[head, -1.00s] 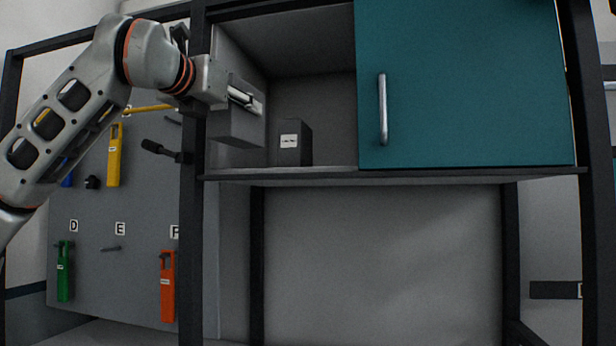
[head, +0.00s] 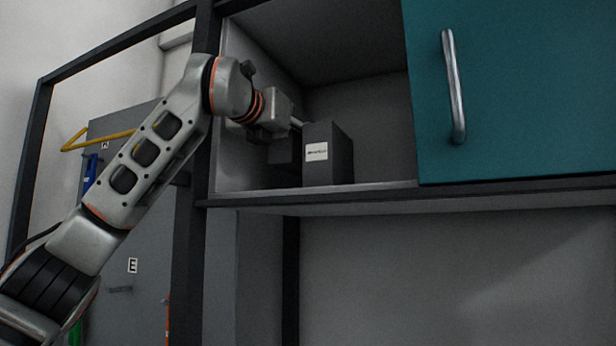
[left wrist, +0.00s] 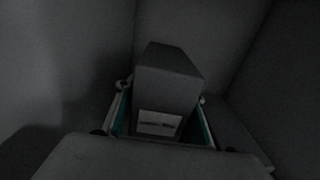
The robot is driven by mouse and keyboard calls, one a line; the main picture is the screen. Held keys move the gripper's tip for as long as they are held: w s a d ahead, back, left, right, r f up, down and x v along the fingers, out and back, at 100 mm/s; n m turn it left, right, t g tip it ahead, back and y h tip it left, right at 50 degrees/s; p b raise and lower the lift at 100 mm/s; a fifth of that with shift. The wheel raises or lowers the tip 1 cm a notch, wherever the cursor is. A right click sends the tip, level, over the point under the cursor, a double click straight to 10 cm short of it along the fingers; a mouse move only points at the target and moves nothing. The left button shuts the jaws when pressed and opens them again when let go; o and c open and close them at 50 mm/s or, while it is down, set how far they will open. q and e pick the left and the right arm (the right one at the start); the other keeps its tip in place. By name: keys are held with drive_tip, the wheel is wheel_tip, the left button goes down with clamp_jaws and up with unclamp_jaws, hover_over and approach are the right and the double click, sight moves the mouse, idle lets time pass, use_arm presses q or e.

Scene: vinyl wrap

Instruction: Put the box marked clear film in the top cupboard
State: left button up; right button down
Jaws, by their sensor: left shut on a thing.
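My left gripper (head: 290,123) is inside the open left part of the top cupboard (head: 375,190). It is shut on a dark grey box (head: 286,152), which hangs low by the shelf and is partly hidden. I cannot tell whether it touches the shelf. In the left wrist view a dark box (left wrist: 166,80) with a white label on its near face sits between the fingers (left wrist: 162,118). The lettering is too small to read. A second dark box (head: 328,170) with a white label stands upright on the shelf, just right of the held one. My right gripper is out of view.
A teal door (head: 520,90) with a metal handle (head: 454,90) covers the right part of the cupboard. A dark upright post (head: 195,230) stands at the cupboard's left edge. Shelf room shows between the standing box and the door edge.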

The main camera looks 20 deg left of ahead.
sight(295, 170)
use_arm(q)
drive_tip(key=shift+a+f, duration=0.1)
drive_tip(key=shift+f, duration=0.8)
wheel_tip(295, 170, down, 3)
drive_tip(key=shift+f, duration=0.6)
drive_tip(key=o, duration=0.9)
drive_tip(key=shift+f, duration=0.1)
drive_tip(key=shift+o, duration=0.4)
